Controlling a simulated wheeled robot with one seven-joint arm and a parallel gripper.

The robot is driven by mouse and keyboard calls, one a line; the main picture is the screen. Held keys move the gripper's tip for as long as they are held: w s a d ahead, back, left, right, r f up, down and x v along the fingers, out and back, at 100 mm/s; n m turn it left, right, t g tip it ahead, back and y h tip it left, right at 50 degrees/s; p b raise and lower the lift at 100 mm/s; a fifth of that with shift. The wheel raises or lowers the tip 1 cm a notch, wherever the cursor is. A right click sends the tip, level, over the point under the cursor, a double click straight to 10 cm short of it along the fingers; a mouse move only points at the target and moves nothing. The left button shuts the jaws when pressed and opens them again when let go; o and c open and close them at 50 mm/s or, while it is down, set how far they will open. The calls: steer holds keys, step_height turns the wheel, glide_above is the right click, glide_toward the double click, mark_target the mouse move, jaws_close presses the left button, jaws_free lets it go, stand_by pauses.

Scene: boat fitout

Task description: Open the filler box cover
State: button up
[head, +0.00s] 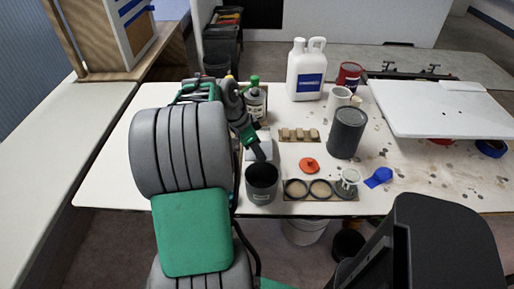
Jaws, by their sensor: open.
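A small pale grey-white box (265,144), which looks like the filler box, stands on the workbench behind the dark cup. Its cover looks closed, but my gripper hides part of it and I cannot make out its lid edge. My gripper (257,151) points down over the box, its dark fingers at or just above the cover. It holds nothing that I can see. I cannot tell whether the fingers touch the cover.
A dark cup (262,183) stands just in front of the gripper. A bottle with a green cap (255,102) is close behind. An orange disc (309,165), a wooden block rack (299,135) and a dark grey can (346,133) are to the right. A white panel (440,108) covers the far right.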

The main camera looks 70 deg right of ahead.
steer(key=v, duration=0.7)
steer(key=shift+r+p, duration=0.35)
steer(key=shift+w+a, duration=0.1)
steer(key=shift+w, duration=0.05)
